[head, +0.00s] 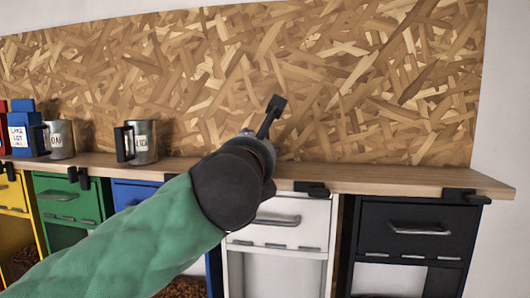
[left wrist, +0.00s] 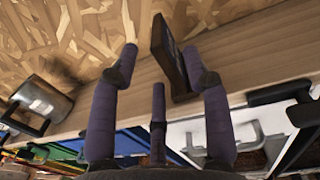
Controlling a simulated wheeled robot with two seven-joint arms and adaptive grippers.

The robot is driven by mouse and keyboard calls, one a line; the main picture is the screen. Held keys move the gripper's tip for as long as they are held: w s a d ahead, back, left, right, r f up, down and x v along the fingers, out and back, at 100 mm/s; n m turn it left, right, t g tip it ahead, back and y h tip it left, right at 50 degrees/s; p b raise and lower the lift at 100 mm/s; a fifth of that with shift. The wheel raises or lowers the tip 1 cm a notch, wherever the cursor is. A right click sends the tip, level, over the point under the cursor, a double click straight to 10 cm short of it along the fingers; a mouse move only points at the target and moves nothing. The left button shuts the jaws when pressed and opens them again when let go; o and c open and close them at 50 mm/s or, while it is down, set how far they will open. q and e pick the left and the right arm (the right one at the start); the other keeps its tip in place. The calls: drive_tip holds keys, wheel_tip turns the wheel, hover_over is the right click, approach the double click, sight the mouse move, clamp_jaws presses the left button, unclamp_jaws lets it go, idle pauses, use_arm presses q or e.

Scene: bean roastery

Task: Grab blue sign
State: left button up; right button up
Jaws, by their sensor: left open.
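In the left wrist view a dark, thin upright sign (left wrist: 172,57) stands on the wooden shelf. Its colour reads as near-black there, and its face is seen at a steep angle. Contact cannot be told. My right gripper is not in view.
The shelf (head: 400,178) runs along a chipboard wall. Metal mugs (head: 144,143) and a blue labelled container (head: 25,130) stand left of my arm. Black clips (head: 467,195) sit on the front edge, above coloured drawer bins. The shelf right of my gripper is clear.

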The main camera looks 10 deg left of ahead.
use_arm(q)
drive_tip(key=w, duration=0.4)
drive_tip(key=shift+a+p, duration=0.1)
drive_tip(key=shift+p, duration=0.25)
drive_tip(key=shift+w+r, duration=0.1)
drive_tip(key=shift+w, duration=0.2)
drive_tip(key=w+p, duration=0.2)
drive_tip(key=w, duration=0.1)
drive_tip(key=shift+w+a+r, duration=0.1)
drive_tip(key=shift+w+r, duration=0.05)
drive_tip(key=shift+w, duration=0.4)
drive_tip(key=shift+s, duration=0.15)
drive_tip(key=shift+s, duration=0.1)
drive_tip(key=c, duration=0.9)
clamp_jaws()
